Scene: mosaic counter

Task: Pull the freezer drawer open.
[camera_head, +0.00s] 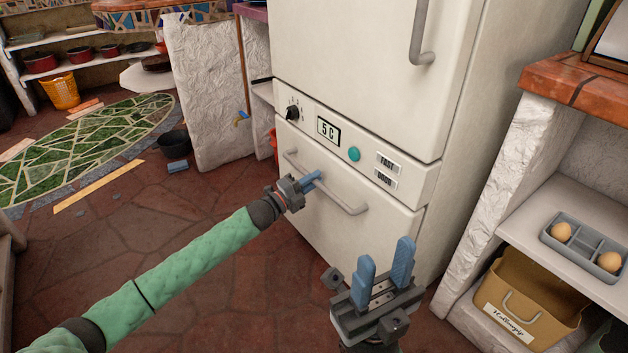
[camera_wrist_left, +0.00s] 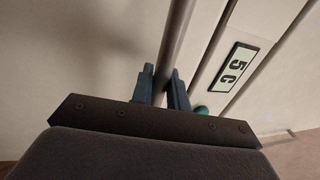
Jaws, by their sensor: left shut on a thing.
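The white freezer drawer (camera_head: 335,225) is the lower front of the fridge, below the control strip. It looks closed, flush with the front. Its grey bar handle (camera_head: 343,202) runs across its upper part and also shows in the left wrist view (camera_wrist_left: 177,40). My left gripper (camera_head: 312,181) is at the handle, its blue fingers on either side of the bar; in the left wrist view the fingers (camera_wrist_left: 162,88) are shut on it. My right gripper (camera_head: 385,262) is open and empty, fingers pointing up, in front of the fridge's lower right.
The control strip has a 5 C display (camera_head: 328,130), a dark knob (camera_head: 292,113) and a green button (camera_head: 354,154). A shelf with an egg tray (camera_head: 583,248) and a tan bin (camera_head: 530,297) stands at right. The floor left of the drawer is open.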

